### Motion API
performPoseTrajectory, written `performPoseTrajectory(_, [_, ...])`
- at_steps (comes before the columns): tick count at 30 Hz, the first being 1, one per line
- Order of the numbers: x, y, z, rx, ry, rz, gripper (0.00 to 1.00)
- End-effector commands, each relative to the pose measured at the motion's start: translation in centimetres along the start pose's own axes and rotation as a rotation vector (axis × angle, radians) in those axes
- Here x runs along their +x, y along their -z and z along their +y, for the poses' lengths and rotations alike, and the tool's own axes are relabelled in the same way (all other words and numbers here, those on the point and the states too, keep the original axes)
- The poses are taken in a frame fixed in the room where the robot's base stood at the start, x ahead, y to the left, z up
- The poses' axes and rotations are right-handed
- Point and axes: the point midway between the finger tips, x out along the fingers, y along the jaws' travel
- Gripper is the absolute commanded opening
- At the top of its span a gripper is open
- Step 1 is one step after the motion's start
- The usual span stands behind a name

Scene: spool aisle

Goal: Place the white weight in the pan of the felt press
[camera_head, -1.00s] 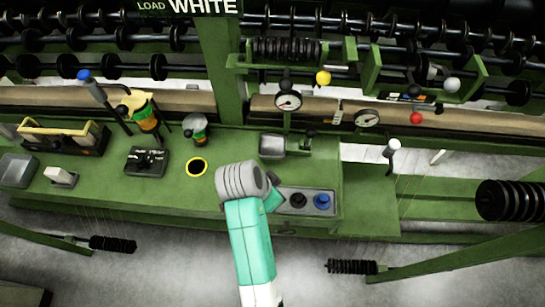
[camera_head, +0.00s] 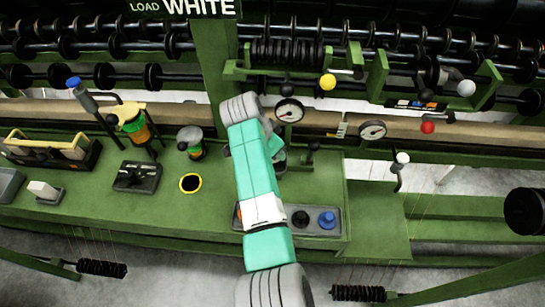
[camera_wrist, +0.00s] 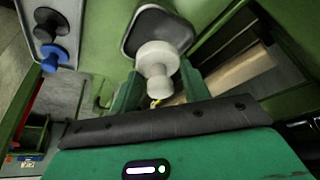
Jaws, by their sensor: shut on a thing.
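The white weight (camera_wrist: 158,58), round with a knob, is in the wrist view between the green fingers of my gripper (camera_wrist: 158,84). My gripper is shut on it. A grey square pan (camera_wrist: 140,22) with rounded corners lies just beyond the weight in that view and is partly covered by it. I take this as the pan of the felt press. I cannot tell whether the weight touches it. In the head view my arm hides the weight and most of the pan; only a green part of my gripper (camera_head: 278,152) shows there.
A grey tray (camera_head: 333,232) with a black weight (camera_head: 300,218) and a blue weight (camera_head: 327,220) lies right of my arm. A yellow-rimmed hole (camera_head: 190,183) is to the left.

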Motion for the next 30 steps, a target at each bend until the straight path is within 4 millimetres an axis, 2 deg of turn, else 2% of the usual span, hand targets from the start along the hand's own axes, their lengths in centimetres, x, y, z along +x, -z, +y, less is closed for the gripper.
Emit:
performPoseTrajectory(7, [0.4,0.2,-0.3,0.0,0.0,0.001,0.05])
performPoseTrajectory(14, [3.4,-1.1,-0.3,0.001,0.0,0.001,0.05])
performPoseTrajectory(24, [3.6,-1.2,-0.3,0.0,0.0,0.001,0.05])
performPoseTrajectory(25, [3.6,-1.3,-0.3,0.0,-0.001,-0.001,0.53])
performPoseTrajectory(26, [3.6,-1.2,-0.3,0.0,-0.001,-0.001,0.56])
performPoseTrajectory(30, [3.6,-1.2,-0.2,0.0,-0.001,-0.001,0.56])
